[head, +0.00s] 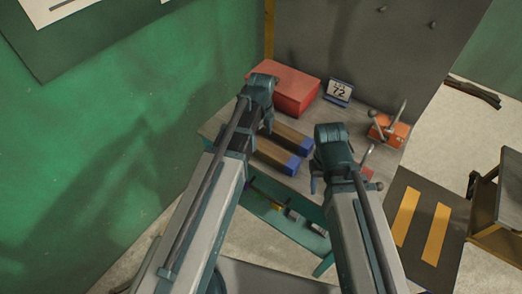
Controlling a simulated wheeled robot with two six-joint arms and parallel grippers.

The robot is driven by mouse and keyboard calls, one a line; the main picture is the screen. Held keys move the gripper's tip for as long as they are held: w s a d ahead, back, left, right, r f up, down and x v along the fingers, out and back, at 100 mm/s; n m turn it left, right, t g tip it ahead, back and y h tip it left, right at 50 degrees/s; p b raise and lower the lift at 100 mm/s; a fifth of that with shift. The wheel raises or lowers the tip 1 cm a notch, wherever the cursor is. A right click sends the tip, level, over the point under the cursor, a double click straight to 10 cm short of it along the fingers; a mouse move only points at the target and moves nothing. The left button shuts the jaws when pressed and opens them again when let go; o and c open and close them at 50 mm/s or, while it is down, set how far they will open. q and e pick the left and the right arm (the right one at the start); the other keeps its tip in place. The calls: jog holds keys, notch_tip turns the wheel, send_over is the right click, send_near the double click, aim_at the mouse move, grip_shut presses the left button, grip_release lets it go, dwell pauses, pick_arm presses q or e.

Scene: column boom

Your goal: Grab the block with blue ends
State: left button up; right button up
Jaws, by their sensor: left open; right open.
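Two brown bars with blue ends lie side by side on the table. The farther bar (287,134) shows a blue right end, and the nearer bar (271,152) shows another. Their left ends are partly hidden by my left arm. I cannot tell whether the bars are joined as one block. My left gripper (266,119) is open, over or beside the left ends of the bars; its fingertips are hard to make out. My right gripper (317,174) is open, to the right of the blue right ends, and its fingers are mostly hidden by its own wrist.
A red box (290,88) stands at the table's back left, with a small "72" sign (338,92) beside it. An orange object with a grey rod (391,132) is at the right. A lower shelf (270,212) holds small items. A green wall is left, a grey panel behind.

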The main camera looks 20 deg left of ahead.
aim_at(261, 144)
pick_arm(q)
jog(key=shift+w+a+f+b, duration=0.1)
jog(key=shift+f+b, duration=1.2)
jog(key=shift+f, duration=0.05)
jog(key=shift+w+f+b, duration=0.1)
jog(key=shift+f+b, duration=1.2)
pick_arm(e)
jog(key=shift+f, duration=2.65)
pick_arm(q)
jog(key=shift+r, duration=0.1)
jog(key=shift+c, duration=0.3)
pick_arm(e)
jog(key=shift+r, duration=0.1)
pick_arm(q)
grip_shut()
